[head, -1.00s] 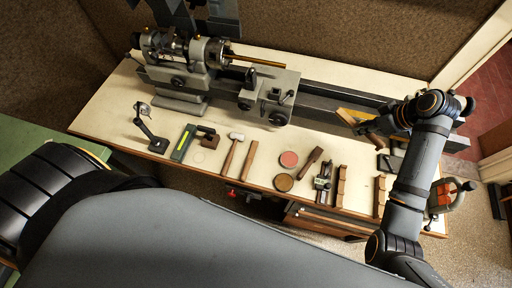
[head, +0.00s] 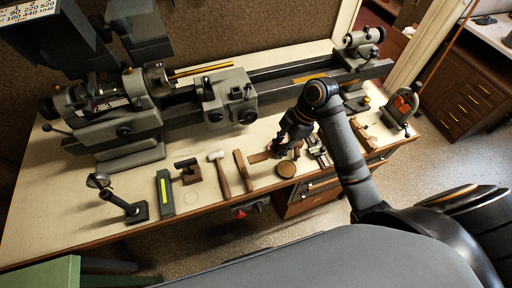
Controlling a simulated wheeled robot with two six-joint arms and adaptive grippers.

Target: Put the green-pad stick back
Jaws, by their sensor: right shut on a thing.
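My right gripper (head: 284,147) is low over the middle of the workbench (head: 215,235), its fingers pointing down and left. It is shut on a brown wooden stick (head: 259,157), which sticks out to the left of the fingers. No green pad can be made out on the stick. The gripper partly hides a reddish round tin (head: 297,146). Whether the stick touches the bench or anything below is hard to tell. A notched wooden rack (head: 362,134) stands to the right. My left gripper is out of view.
Close by are a brown round tin (head: 286,169), a wooden strip (head: 243,170), a hammer (head: 220,176) and a small vise (head: 318,150). A dark green block (head: 165,194) and a small stand (head: 124,206) are further left. A lathe (head: 232,100) runs along the back.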

